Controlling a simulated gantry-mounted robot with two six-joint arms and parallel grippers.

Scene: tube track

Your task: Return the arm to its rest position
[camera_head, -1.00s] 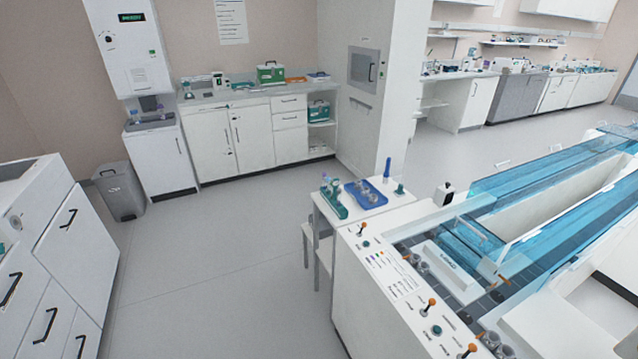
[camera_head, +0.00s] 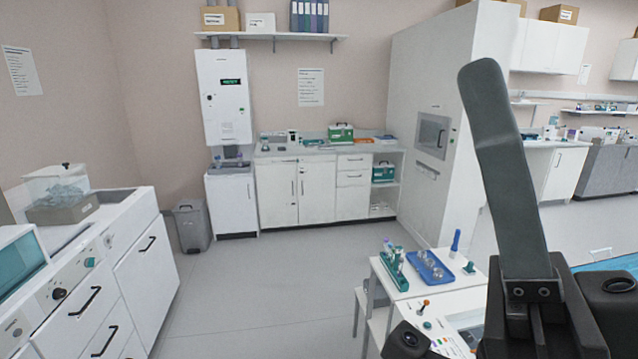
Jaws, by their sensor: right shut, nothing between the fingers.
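My right gripper (camera_head: 484,85) stands large and close to the camera at the right of the head view. Its long grey-green fingers point up and its dark mount fills the lower right corner. It is shut, with nothing held. It is raised in front of the white track bench (camera_head: 452,305) and hides much of it. My left gripper is not in view.
A small white table (camera_head: 393,275) left of my gripper holds a green tube rack (camera_head: 393,262) and a blue tray (camera_head: 430,267). White drawers (camera_head: 140,265) stand at the left, with a grey bin (camera_head: 192,228) behind. The middle floor is clear.

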